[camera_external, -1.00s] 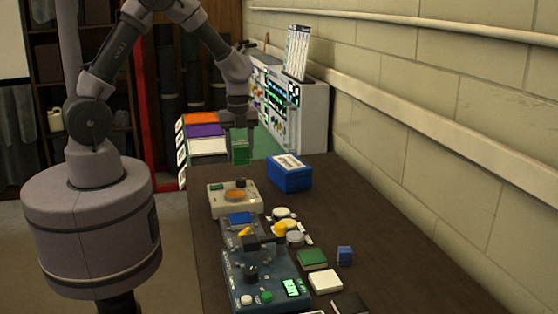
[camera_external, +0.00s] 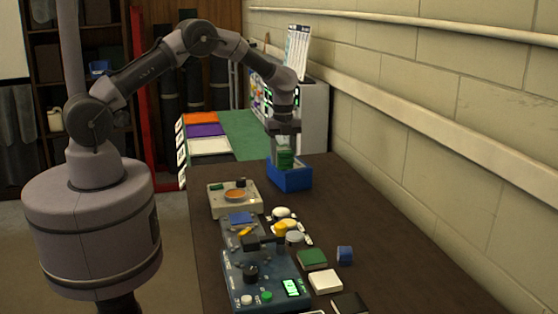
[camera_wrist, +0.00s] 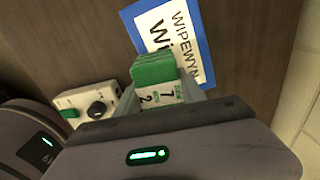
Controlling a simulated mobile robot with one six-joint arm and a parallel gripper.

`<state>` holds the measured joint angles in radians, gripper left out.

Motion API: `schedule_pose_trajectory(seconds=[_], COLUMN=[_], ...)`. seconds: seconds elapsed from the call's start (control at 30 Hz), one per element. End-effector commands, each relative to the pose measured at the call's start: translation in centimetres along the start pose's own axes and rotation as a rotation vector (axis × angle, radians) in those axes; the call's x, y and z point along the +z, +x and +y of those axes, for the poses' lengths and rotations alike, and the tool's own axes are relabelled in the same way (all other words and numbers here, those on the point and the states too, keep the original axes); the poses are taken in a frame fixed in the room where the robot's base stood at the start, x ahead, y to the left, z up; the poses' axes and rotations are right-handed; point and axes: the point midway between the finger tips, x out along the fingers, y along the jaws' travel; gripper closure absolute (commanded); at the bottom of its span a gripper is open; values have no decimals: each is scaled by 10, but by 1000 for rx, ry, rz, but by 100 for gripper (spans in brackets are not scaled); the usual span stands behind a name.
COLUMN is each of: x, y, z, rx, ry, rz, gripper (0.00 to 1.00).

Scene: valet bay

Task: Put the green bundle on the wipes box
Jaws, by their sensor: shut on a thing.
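The green bundle (camera_external: 285,158) is held in my gripper (camera_external: 285,153), whose jaws are shut on it. In the wrist view the bundle (camera_wrist: 154,78) shows a green top and a white label with a 7 and a 2, between the fingers (camera_wrist: 160,100). The wipes box (camera_external: 291,181) is blue and stands on the dark bench; its white lettered top (camera_wrist: 178,35) shows in the wrist view, partly hidden by the bundle. The bundle is over the box top. I cannot tell whether it touches.
A beige device with an orange disc (camera_external: 235,198) stands left of the box. A blue-grey device (camera_external: 262,277) and several small blocks and discs lie nearer on the bench (camera_external: 400,275). A white machine (camera_external: 315,115) stands behind, near the block wall.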

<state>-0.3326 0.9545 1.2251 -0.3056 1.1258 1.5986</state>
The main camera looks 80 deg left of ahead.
Motion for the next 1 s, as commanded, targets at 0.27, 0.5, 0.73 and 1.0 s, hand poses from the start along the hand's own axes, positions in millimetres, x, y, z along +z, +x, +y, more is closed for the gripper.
schedule_pose_trajectory(seconds=[0.27,0.5,0.73,1.0], x=[0,0,0,0], y=[4,3,-23,-97], z=[0,0,0,0], rx=[0,0,-2,-1], ry=[0,0,0,1], rz=[0,0,0,-1], gripper=[35,31,31,31])
